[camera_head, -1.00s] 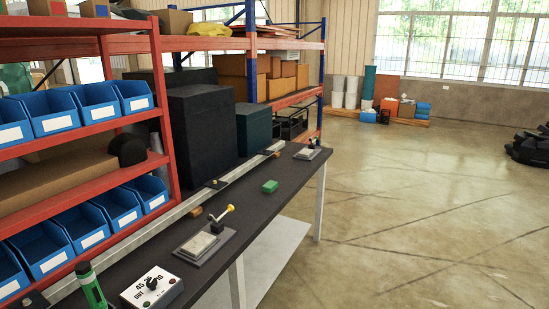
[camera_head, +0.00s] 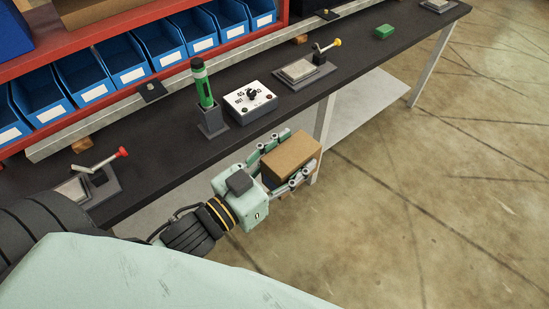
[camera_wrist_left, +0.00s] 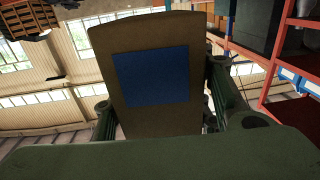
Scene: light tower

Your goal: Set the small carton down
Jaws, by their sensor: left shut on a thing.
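My right gripper is not in view.
The dark bench (camera_head: 165,154) carries a green cylinder in a holder (camera_head: 205,90), a white dial box (camera_head: 250,100), lever fixtures (camera_head: 303,72) and a green block (camera_head: 384,31). Blue bins (camera_head: 125,58) line the shelf behind. Bare bench top lies between the red-levered fixture (camera_head: 95,180) and the holder.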

